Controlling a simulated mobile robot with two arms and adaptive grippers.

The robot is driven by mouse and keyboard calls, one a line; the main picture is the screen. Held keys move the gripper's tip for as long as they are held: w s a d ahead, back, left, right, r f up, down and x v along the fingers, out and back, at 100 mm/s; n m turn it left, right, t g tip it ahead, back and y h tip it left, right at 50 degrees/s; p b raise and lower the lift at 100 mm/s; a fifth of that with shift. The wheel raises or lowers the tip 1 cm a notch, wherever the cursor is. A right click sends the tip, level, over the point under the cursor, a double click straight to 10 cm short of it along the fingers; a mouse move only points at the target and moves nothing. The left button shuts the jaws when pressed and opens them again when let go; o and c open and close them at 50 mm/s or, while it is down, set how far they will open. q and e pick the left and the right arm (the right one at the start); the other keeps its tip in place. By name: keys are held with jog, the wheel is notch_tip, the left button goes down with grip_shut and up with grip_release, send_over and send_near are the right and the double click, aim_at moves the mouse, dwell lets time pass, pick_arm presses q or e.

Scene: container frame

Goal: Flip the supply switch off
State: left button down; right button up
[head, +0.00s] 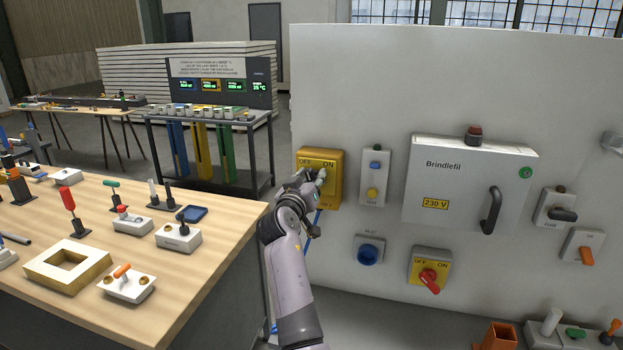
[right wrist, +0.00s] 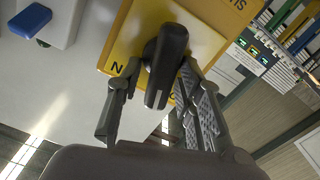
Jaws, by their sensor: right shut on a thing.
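The supply switch is a yellow box (head: 321,154) marked OFF and ON at the left end of the pale panel wall. It also shows in the right wrist view (right wrist: 200,45), where a letter N is readable at its lower left. Its black handle (right wrist: 165,65) sticks out from the box. My right gripper (head: 314,180) is at the box front, and in the wrist view its fingers (right wrist: 160,78) are on both sides of the handle, shut on it. In the head view the gripper hides most of the handle, so its exact setting is unclear. My left gripper is out of view.
A similar yellow switch with a red handle (head: 429,278) sits lower right. A button box (head: 374,178), a blue inlet (head: 368,252) and the 230 V cabinet (head: 470,180) are to the right. A wooden workbench (head: 180,290) with several parts stands at the left.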

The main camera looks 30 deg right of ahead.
jog(key=shift+n, duration=0.9)
jog(key=n, duration=0.4)
jog(key=shift+w+a+f, duration=0.1)
jog(key=shift+w+f, duration=0.1)
jog(key=o, duration=0.7)
jog(key=shift+o, duration=0.4)
